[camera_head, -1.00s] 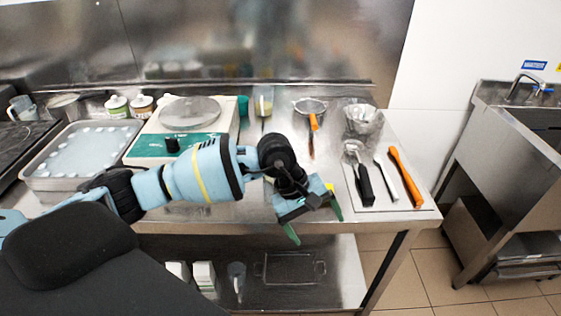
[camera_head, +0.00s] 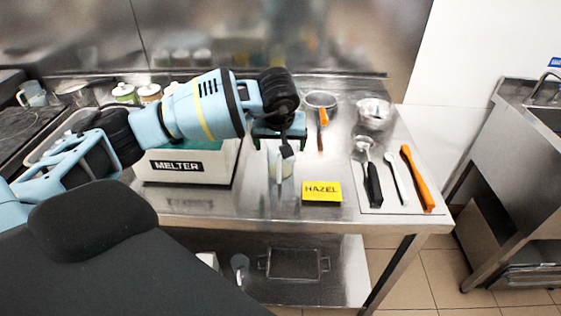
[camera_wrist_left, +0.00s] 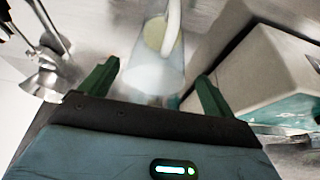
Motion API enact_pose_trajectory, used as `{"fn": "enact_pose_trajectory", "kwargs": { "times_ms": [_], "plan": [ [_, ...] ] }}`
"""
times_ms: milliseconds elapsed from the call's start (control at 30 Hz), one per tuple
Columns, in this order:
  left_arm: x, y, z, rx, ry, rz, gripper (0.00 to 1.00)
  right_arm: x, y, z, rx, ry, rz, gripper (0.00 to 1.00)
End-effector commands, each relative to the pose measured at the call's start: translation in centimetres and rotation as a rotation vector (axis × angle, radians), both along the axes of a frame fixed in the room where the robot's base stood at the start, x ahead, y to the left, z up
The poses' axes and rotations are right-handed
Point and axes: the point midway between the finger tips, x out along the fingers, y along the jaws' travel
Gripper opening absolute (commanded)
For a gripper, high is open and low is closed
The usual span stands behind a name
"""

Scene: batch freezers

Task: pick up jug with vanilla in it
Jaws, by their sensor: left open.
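A clear jug (camera_head: 282,168) with a pale handle stands on the steel table, right of the melter. My left gripper (camera_head: 280,143) is open above and behind it, partly hiding it. In the left wrist view, a clear jug (camera_wrist_left: 160,75) with pale yellow contents lies just beyond and between the open fingertips of my left gripper (camera_wrist_left: 157,76), its handle at the top. I see no grip on it. No vanilla label is readable. My right gripper is not in view.
The white melter (camera_head: 185,168) stands close on the left. A yellow HAZEL sign (camera_head: 322,191) is at the front right of the jug. Utensils lie on a tray (camera_head: 395,207) farther right. A strainer (camera_head: 321,100) and a metal bowl (camera_head: 374,113) are behind.

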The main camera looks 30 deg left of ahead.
Motion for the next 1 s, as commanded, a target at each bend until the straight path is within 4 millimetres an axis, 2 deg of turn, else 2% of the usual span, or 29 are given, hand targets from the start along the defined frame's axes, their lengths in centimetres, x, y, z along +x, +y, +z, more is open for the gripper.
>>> {"fn": "enact_pose_trajectory", "kwargs": {
  "times_ms": [167,500,767,867,1000],
  "plan": [
    [0.3,0.1,-0.5,-0.001,-0.001,0.001,0.89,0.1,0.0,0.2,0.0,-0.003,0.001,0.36],
    [1.7,1.0,-4.4,-0.001,0.0,0.0,0.89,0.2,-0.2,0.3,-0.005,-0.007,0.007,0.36],
    [1.9,1.1,-4.6,-0.001,-0.002,-0.001,0.89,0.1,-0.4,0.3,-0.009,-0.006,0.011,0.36],
    [1.9,1.1,-4.6,-0.001,-0.002,-0.001,0.8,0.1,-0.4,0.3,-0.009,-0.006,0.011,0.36],
    [1.8,1.1,-4.6,-0.001,-0.002,-0.001,0.62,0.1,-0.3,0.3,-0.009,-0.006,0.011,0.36]
  ]
}}
